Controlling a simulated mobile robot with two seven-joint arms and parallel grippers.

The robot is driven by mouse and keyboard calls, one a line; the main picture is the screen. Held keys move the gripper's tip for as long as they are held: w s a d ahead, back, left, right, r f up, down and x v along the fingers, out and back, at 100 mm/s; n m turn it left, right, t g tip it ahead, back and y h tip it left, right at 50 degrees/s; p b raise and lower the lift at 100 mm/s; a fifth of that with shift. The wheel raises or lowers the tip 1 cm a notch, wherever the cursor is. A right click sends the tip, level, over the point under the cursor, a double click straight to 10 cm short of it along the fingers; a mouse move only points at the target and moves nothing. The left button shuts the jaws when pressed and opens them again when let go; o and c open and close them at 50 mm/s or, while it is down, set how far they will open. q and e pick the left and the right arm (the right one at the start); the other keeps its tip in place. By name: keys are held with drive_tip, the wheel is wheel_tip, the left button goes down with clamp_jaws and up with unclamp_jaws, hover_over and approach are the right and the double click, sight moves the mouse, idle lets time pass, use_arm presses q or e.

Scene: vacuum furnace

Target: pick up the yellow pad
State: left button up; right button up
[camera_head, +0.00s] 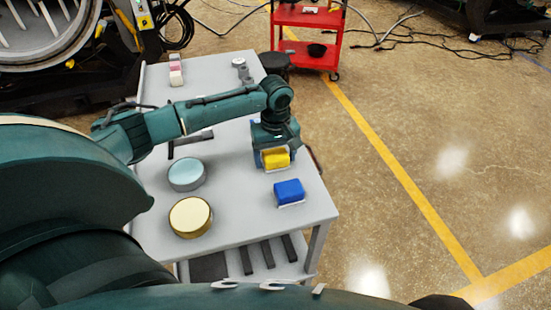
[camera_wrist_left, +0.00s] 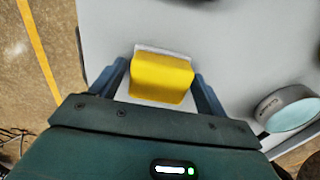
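The yellow pad (camera_head: 275,158) lies on the grey table (camera_head: 235,230), near its right edge. In the left wrist view the pad (camera_wrist_left: 161,76) sits between the two fingers of my left gripper (camera_wrist_left: 160,82), with a white strip along its far side. The fingers are apart, with a visible gap on each side of the pad. In the head view my left gripper (camera_head: 274,150) reaches down over the pad from behind and hides part of it. My right gripper is not seen.
A blue pad (camera_head: 289,192) lies just in front of the yellow one. A light blue round tin (camera_head: 186,174) and a cream round tin (camera_head: 190,217) stand to the left. A pink-and-white item (camera_head: 176,72) is at the back left. A red cart (camera_head: 307,38) stands behind the table.

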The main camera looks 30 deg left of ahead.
sight(275, 154)
use_arm(q)
drive_tip(key=c, duration=0.8)
drive_tip(key=shift+o, duration=0.2)
drive_tip(key=shift+r, duration=0.1)
wheel_tip(275, 154, up, 10)
drive_tip(key=shift+f, duration=0.1)
